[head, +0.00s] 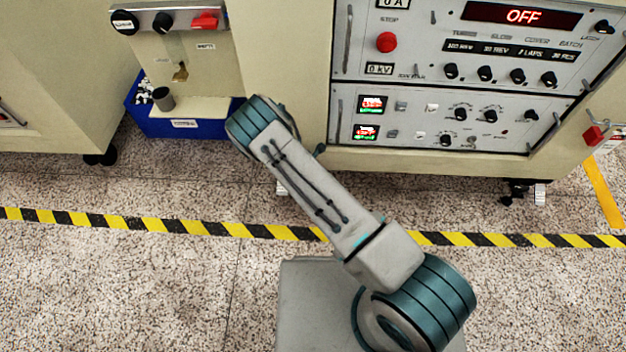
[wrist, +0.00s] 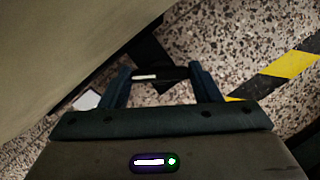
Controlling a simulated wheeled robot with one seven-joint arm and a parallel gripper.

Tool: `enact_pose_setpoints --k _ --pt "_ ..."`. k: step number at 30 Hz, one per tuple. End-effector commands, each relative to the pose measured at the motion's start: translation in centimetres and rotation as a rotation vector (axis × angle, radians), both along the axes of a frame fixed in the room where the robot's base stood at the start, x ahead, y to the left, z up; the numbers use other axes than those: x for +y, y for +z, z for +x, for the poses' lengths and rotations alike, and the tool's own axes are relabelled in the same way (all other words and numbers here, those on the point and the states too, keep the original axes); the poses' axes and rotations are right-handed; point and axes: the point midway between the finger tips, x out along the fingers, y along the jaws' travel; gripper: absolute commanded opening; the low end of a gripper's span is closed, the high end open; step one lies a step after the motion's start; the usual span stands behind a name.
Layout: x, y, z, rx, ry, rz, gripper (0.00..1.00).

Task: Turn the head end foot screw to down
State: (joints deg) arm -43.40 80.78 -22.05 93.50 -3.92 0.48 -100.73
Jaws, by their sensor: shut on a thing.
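My gripper (wrist: 162,76) shows in the wrist view low beside the cream cabinet, close over the speckled floor. Its two dark fingers stand apart, shut on a dark bar-like part with a pale strip (wrist: 146,77), which I take to be the foot screw's handle. The rest of the screw is dark and mostly hidden, so I cannot tell its up or down setting. In the head view my arm covers the gripper and this foot. A small white tag (head: 282,188) shows beside my arm below the cabinet's edge.
The cream cabinet (head: 290,60) with its control panel (head: 455,75) stands over the floor. A blue bin (head: 180,128) is at the left. Another black foot (head: 515,190) is at the right. Yellow-black tape (head: 130,222) crosses open floor.

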Motion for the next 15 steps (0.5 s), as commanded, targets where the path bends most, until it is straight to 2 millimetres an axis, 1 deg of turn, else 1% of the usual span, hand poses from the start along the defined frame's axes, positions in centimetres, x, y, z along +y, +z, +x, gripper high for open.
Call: enact_pose_setpoints --k 1,9,15 --pt "0.2 -0.22 0.03 -0.001 -0.04 0.001 0.34" --pt "0.28 -0.17 0.14 0.0 -0.275 0.002 0.34" --pt "0.26 -0.12 0.2 0.0 -0.405 0.002 0.34"
